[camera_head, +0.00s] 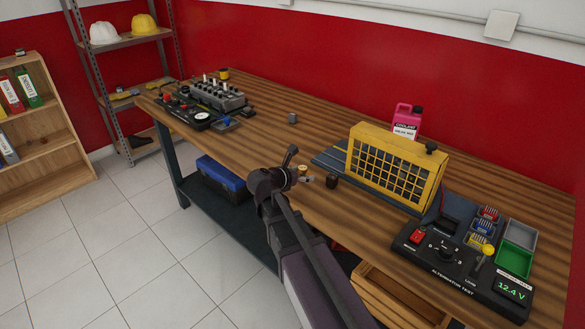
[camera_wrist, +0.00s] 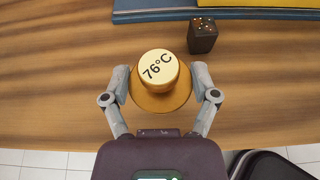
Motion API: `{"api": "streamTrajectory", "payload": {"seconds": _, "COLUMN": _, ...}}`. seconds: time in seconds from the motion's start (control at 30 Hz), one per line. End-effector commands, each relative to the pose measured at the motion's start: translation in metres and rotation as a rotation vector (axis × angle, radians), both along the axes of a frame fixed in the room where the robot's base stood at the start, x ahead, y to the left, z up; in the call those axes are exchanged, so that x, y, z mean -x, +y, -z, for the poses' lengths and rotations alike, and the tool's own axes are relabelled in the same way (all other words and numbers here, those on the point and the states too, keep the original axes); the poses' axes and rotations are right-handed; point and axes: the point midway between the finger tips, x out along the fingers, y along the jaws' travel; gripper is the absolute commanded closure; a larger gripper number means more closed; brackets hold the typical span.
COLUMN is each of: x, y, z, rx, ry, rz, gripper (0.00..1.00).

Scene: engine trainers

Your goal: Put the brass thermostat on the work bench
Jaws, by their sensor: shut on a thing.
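The brass thermostat (camera_wrist: 160,66) is a round brass piece with a wide flange and a raised top marked "76°C". My gripper (camera_wrist: 160,82) is shut on it, one finger at each side of the flange. In the head view my gripper (camera_head: 300,167) is over the front part of the wooden work bench (camera_head: 270,130), and the thermostat (camera_head: 303,169) shows small between its fingers. Bare bench top (camera_wrist: 60,75) lies around it in the wrist view. I cannot tell whether the thermostat touches the wood.
A small dark block (camera_wrist: 202,36) stands close behind, to the right. A yellow radiator frame (camera_head: 397,165) on a blue base stands right of my gripper, with a pink coolant jug (camera_head: 406,121) behind. An alternator test panel (camera_head: 455,262) is at front right, an engine trainer (camera_head: 212,96) at left.

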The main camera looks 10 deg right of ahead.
Motion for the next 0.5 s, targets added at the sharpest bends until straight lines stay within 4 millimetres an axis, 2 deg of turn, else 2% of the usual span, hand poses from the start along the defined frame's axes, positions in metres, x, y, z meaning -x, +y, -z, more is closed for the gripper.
{"api": "streamTrajectory", "payload": {"seconds": 0.03, "x": -0.015, "y": 0.002, "z": 0.002, "rx": 0.000, "ry": 0.000, "rz": 0.000, "gripper": 0.72}}
{"api": "streamTrajectory", "payload": {"seconds": 0.3, "x": -0.065, "y": 0.008, "z": 0.007, "rx": 0.000, "ry": 0.000, "rz": 0.000, "gripper": 0.72}}
{"api": "streamTrajectory", "payload": {"seconds": 0.5, "x": -0.089, "y": 0.011, "z": 0.009, "rx": 0.000, "ry": 0.000, "rz": 0.000, "gripper": 0.72}}
